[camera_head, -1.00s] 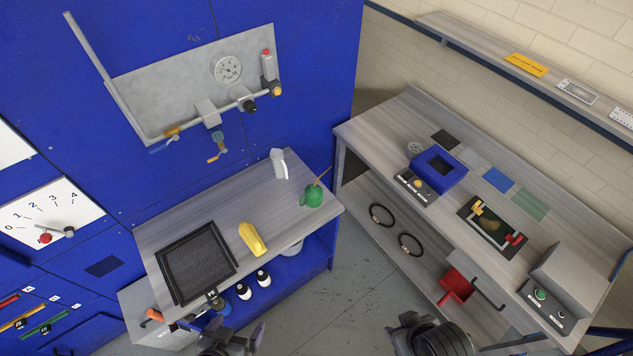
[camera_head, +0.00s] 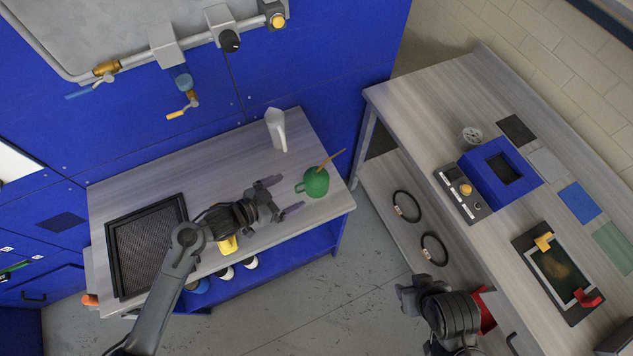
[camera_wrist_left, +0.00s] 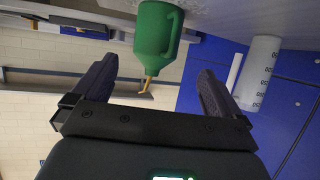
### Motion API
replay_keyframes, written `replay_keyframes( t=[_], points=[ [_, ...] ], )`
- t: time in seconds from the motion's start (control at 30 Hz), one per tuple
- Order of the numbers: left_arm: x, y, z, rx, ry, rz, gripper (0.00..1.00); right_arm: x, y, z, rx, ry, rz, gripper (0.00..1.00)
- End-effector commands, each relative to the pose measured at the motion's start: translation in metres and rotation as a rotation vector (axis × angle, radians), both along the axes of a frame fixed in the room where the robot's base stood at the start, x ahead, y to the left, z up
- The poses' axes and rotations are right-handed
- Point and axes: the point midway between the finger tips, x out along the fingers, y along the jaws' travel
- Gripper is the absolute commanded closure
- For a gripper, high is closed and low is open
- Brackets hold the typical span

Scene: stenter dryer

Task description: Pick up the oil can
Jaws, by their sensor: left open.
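The green oil can (camera_head: 316,183) with a thin yellow-brown spout stands on the right part of the grey bench (camera_head: 215,165).
A white container (camera_head: 277,130) stands behind the can on the bench. A black mesh tray (camera_head: 147,245) lies at the bench's left. A yellow object (camera_head: 228,246) is partly hidden behind my left arm. The right table (camera_head: 440,100) holds a blue box (camera_head: 500,170).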

Motion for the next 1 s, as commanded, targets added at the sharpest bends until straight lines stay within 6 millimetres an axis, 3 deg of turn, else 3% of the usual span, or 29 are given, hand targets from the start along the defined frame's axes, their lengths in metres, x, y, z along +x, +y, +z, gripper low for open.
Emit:
replay_keyframes(
  t=[0.2,1.0],
  points=[
    [0.018,-0.022,-0.010,-0.003,0.000,0.001,0.00,0.005,-0.001,0.002,-0.001,-0.015,-0.003,0.57],
    [0.050,-0.070,-0.037,0.000,0.000,0.001,0.00,0.005,-0.004,-0.002,-0.012,-0.014,0.003,0.57]
  ],
)
